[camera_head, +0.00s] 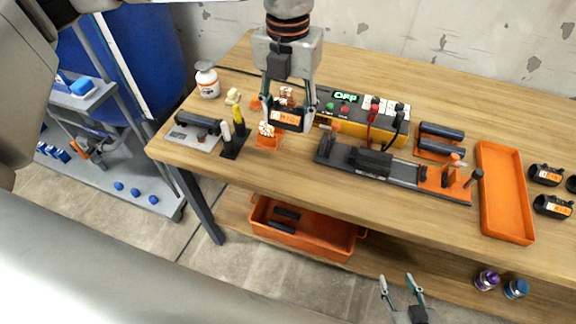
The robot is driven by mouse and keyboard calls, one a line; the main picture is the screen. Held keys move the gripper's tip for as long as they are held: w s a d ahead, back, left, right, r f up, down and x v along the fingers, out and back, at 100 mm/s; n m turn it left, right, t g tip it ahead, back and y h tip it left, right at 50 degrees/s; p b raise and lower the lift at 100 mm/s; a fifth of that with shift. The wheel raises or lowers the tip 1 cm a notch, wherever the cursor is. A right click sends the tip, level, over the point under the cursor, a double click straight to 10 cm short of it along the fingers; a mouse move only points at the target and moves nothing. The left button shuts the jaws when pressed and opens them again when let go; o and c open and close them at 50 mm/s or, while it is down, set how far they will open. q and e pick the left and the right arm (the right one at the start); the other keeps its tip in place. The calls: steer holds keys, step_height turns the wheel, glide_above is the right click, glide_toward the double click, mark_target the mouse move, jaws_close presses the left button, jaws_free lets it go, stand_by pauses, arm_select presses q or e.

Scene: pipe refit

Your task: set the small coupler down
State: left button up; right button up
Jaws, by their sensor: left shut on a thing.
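The small coupler (287,117) seems to be the black piece with an orange and white label between the fingers of my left gripper (288,124). My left gripper is shut on it, over the left part of the wooden table (285,182), just left of the control box. I cannot tell whether the coupler touches anything below. My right gripper (402,283) is at the bottom of the view, in front of the table, with its fingers apart and nothing between them.
Orange holders (268,142) with pale, ribbed pieces stand close around the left gripper. A yellow control box (362,131) reads OFF. A dark fixture rail (350,165), an empty orange tray (505,190) and labelled black couplers (553,206) lie rightward. The front left tabletop is clear.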

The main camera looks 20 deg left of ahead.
mark_target(288, 129)
arm_select(q)
step_height(288, 129, down, 17)
steer(key=shift+r+b, duration=0.2)
steer(key=shift+b, duration=0.15)
steer(key=shift+f, duration=0.1)
steer(key=shift+f, duration=0.1)
steer(key=o, duration=1.1)
steer(key=shift+r, duration=6.2)
steer(key=shift+s, duration=0.1)
